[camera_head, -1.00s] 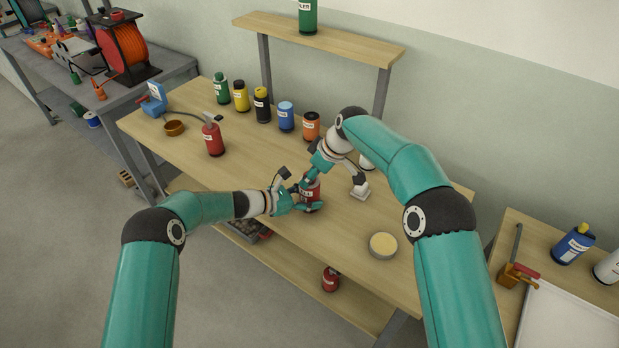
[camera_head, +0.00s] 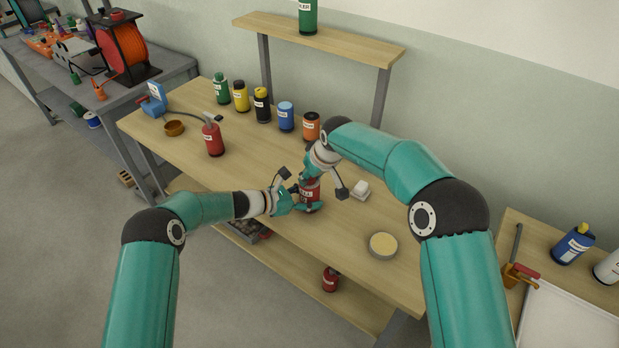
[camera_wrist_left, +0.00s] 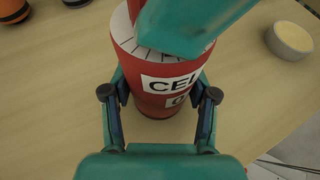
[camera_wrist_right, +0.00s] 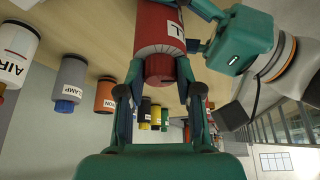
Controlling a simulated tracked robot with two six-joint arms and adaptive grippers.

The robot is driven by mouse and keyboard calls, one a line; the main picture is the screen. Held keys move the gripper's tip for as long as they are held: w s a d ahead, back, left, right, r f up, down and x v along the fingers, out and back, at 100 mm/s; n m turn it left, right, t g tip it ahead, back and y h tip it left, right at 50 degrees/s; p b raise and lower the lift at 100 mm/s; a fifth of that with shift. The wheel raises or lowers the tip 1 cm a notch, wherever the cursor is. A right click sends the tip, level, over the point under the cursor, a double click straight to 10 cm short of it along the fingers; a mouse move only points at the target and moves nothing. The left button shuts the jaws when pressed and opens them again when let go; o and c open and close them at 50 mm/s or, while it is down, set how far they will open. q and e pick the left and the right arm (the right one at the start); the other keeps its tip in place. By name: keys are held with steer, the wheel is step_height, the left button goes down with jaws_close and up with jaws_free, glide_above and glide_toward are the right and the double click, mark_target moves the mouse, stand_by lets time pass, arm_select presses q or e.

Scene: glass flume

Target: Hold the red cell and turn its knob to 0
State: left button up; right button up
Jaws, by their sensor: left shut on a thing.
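The red cell (camera_head: 311,190) stands upright at the front part of the wooden bench. My left gripper (camera_head: 299,203) is shut around its body; in the left wrist view the fingers flank the cell (camera_wrist_left: 155,98), below its white label. A white dial with black marks (camera_wrist_left: 122,30) shows on its top, partly hidden by my teal right gripper. In the right wrist view, the red knob (camera_wrist_right: 160,68) with a dark line lies between the fingertips of my right gripper (camera_wrist_right: 152,88). That gripper is open, with a gap beside the knob. The dial number at the line is unreadable.
A red extinguisher-like bottle (camera_head: 213,139) stands left on the bench. Several coloured bottles line the back, including a blue one (camera_head: 286,116) and an orange one (camera_head: 311,126).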

steer(key=shift+c, duration=0.5)
steer(key=n, duration=0.2)
steer(key=n+g+y, duration=0.1)
steer(key=n, duration=0.1)
steer(key=shift+w+d+f+n+y, duration=0.1)
steer(key=shift+d+n+y, duration=0.05)
steer(key=shift+n+y, duration=0.2)
steer(key=o, duration=0.7)
